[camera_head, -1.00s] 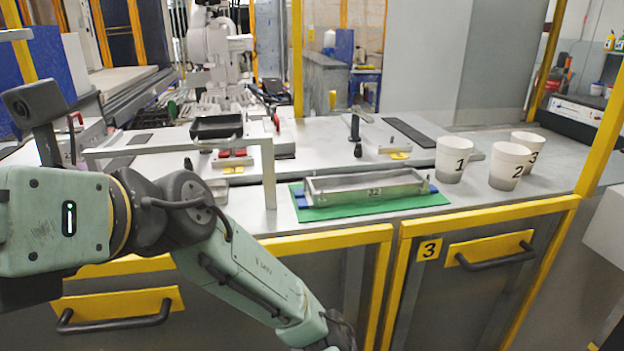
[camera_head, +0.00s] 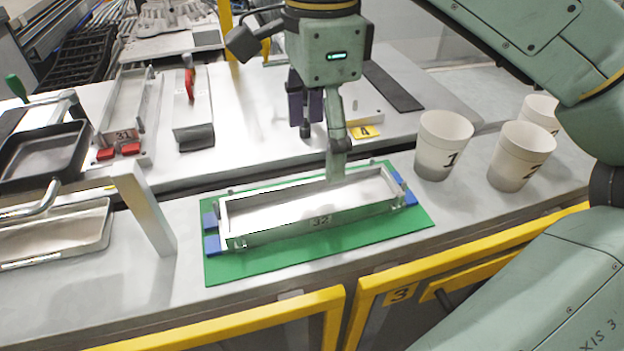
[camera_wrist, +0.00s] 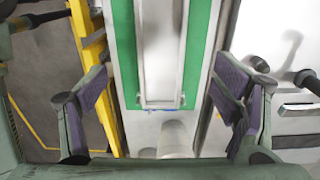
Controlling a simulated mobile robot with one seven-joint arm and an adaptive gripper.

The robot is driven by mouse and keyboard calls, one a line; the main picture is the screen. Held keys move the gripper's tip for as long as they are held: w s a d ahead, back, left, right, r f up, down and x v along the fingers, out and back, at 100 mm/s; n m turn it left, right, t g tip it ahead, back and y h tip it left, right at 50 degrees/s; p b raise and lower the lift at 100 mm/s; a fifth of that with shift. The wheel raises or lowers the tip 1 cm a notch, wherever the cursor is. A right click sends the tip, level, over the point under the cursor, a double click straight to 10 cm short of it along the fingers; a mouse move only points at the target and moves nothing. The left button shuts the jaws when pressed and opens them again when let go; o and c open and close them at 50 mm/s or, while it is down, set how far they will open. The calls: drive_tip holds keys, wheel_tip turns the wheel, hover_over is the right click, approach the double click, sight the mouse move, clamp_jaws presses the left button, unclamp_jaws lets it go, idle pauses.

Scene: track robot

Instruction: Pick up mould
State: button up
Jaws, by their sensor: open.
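The mould is most likely the long shallow metal tray marked 32 (camera_head: 322,220), lying on a green mat (camera_head: 370,240) with blue blocks at its ends. In the wrist view the mould (camera_wrist: 142,102) runs lengthwise between the fingers, with the green mat (camera_wrist: 126,60) on both sides. My gripper (camera_head: 320,140) points down at the back of the mould, right of its middle. One finger overlaps the mould in the head view; I cannot tell whether it touches. In the wrist view my gripper (camera_wrist: 163,88) is open wide, with nothing held.
Cup 1 (camera_head: 440,150) stands just right of the mat, with cup 2 (camera_head: 520,160) and another cup behind. A grey metal bracket (camera_head: 145,210) stands left of the mat. A black pan (camera_head: 45,155) and another mould marked 31 (camera_head: 128,105) are further left. Yellow-framed cabinet doors line the front.

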drive_tip(key=b, duration=0.3)
hover_over(317, 204)
drive_tip(key=f, duration=0.5)
drive_tip(key=shift+s, duration=0.35)
drive_tip(key=f+b, duration=0.1)
drive_tip(key=f, duration=0.1)
drive_tip(key=f+b, duration=0.1)
drive_tip(key=b, duration=0.1)
drive_tip(key=f+b, duration=0.2)
drive_tip(key=shift+w+f, duration=0.3)
drive_tip(key=shift+r, duration=0.1)
drive_tip(key=shift+c, duration=0.6)
clamp_jaws()
